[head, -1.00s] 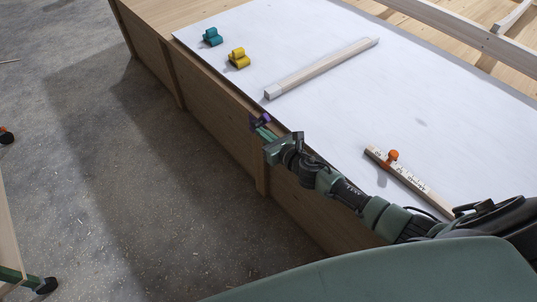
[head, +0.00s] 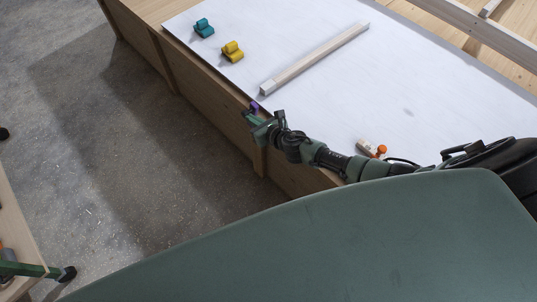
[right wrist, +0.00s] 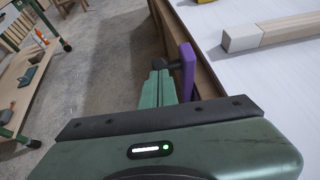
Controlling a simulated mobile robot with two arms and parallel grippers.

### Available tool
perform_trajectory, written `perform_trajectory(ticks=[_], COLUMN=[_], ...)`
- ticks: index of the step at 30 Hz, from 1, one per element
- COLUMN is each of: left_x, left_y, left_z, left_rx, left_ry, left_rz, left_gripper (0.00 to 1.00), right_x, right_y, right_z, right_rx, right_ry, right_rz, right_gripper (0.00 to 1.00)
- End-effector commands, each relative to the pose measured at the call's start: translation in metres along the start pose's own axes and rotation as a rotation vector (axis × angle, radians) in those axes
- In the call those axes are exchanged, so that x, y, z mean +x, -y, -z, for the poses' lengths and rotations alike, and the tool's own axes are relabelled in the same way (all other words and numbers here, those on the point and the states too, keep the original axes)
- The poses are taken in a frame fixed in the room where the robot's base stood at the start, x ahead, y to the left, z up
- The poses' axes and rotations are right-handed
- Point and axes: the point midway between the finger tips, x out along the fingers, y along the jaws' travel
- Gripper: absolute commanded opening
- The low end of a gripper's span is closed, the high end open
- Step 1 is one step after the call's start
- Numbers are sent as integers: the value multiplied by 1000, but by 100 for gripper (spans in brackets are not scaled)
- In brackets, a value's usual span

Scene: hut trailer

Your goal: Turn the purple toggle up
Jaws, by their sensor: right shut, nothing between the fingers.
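The purple toggle (head: 254,107) is on the near side edge of the white-topped wooden bench, small in the head view. In the right wrist view the purple toggle (right wrist: 187,70) is a long flat bar beside a dark round knob (right wrist: 163,63). My right gripper (head: 249,118) is shut and empty, right by the toggle. In the right wrist view its green fingertips (right wrist: 159,80) lie together just left of the purple bar; I cannot tell whether they touch it. The gripper hides the bar's lower end. My left gripper is not in view.
On the white bench top (head: 330,100) stand a teal block (head: 204,28), a yellow block (head: 233,52), a long wooden bar (head: 315,58) and an orange-knobbed piece (head: 379,151). Concrete floor (head: 120,150) is open left of the bench. Another wooden table (head: 15,215) stands at left.

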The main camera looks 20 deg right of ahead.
Motion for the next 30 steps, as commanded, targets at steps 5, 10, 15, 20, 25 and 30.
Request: perform_trajectory(ticks=[5, 10, 15, 20, 25, 30], left_x=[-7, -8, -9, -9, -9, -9], left_y=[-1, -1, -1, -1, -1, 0], left_z=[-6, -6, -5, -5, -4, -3], left_rx=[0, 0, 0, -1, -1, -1], left_ry=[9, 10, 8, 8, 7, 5], left_rz=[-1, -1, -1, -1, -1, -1], left_gripper=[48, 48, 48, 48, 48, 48], right_x=[12, 20, 24, 25, 26, 26], right_y=[-3, -4, -4, -5, -5, -5], right_z=[-17, -23, -27, -29, -31, -32], right_rx=[0, 0, 1, 1, 1, 1], right_ry=[3, 3, 3, 6, 8, 10], right_rz=[-1, -1, -1, -1, -1, -1], right_gripper=[0, 0, 0, 0, 0, 0])
